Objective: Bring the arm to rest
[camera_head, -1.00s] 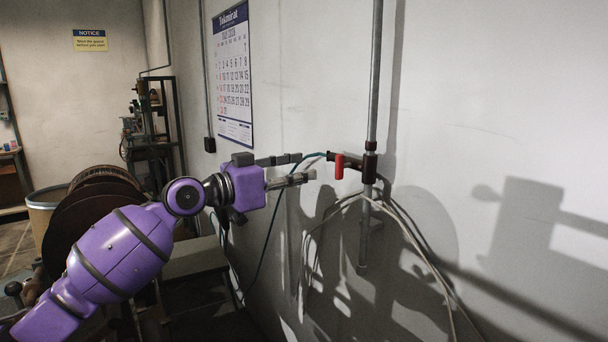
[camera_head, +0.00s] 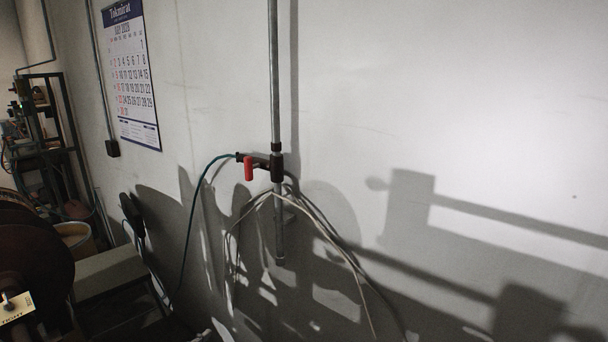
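Neither of my arms nor grippers shows in the head view now. A vertical metal pipe (camera_head: 275,80) runs down the wall. A valve with a red handle (camera_head: 249,168) is fitted on it, and the handle hangs down. A blue-green hose (camera_head: 193,215) leaves the valve's left end and drops toward the floor. Pale cables (camera_head: 325,230) hang from the pipe just below the valve.
The wall (camera_head: 480,100) is bare to the right of the pipe. A calendar (camera_head: 132,80) hangs at left. Dark round reels (camera_head: 35,265) stand at lower left, beside a pale ledge (camera_head: 105,272). A machine on a rack (camera_head: 40,135) stands at far left.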

